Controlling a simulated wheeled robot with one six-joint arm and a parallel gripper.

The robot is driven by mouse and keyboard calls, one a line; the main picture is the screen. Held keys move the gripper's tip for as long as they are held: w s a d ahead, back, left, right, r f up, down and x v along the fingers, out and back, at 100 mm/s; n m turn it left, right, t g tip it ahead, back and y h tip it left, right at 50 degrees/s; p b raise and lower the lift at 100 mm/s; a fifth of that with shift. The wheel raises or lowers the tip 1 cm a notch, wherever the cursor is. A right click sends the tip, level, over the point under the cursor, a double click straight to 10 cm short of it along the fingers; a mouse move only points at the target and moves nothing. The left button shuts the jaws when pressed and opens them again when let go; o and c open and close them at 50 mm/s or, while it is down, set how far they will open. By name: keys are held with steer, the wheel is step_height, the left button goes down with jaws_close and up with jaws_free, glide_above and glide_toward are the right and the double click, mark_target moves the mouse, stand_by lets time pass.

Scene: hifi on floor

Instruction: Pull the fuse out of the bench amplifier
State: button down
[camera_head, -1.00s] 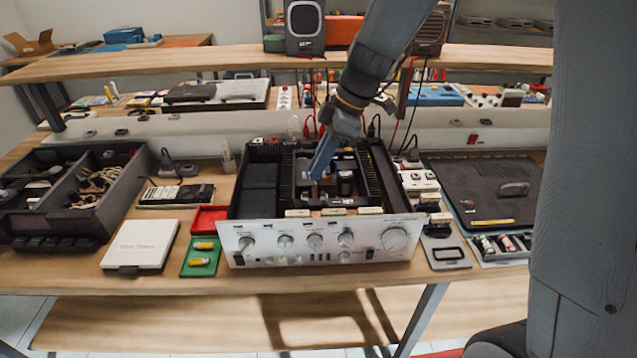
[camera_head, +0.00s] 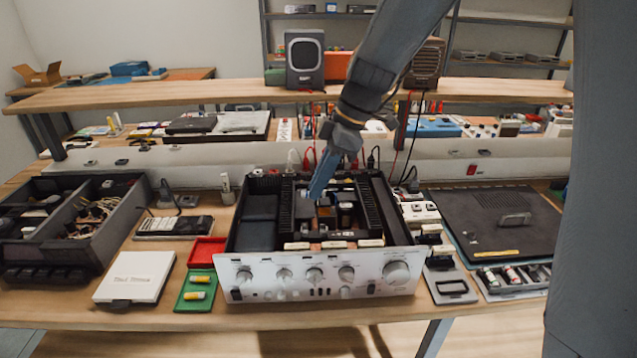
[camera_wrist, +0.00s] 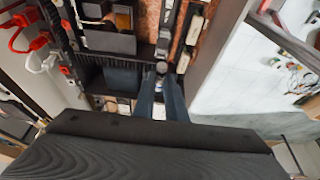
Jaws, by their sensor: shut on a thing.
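The bench amplifier (camera_head: 318,275) stands open-topped on the bench, its silver knob panel facing me. My gripper (camera_head: 313,196) points down over its inside, left of the dark capacitor. In the wrist view my gripper (camera_wrist: 161,76) has its two blue-grey fingers closed together on a small part with a greyish metal end, the fuse (camera_wrist: 162,67). The fingers hide most of it. I cannot tell whether it is clear of its holder.
A red tray (camera_head: 207,252), which looks empty, and a green tray (camera_head: 186,303) with yellow-banded fuses (camera_head: 200,280) lie left of the amplifier. The white box (camera_head: 135,277) is farther left. Black heat sinks (camera_head: 378,215) and cables crowd around my gripper.

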steer(key=shift+r, duration=0.2)
steer(key=shift+r+p, duration=2.05)
steer(key=shift+r, duration=1.55)
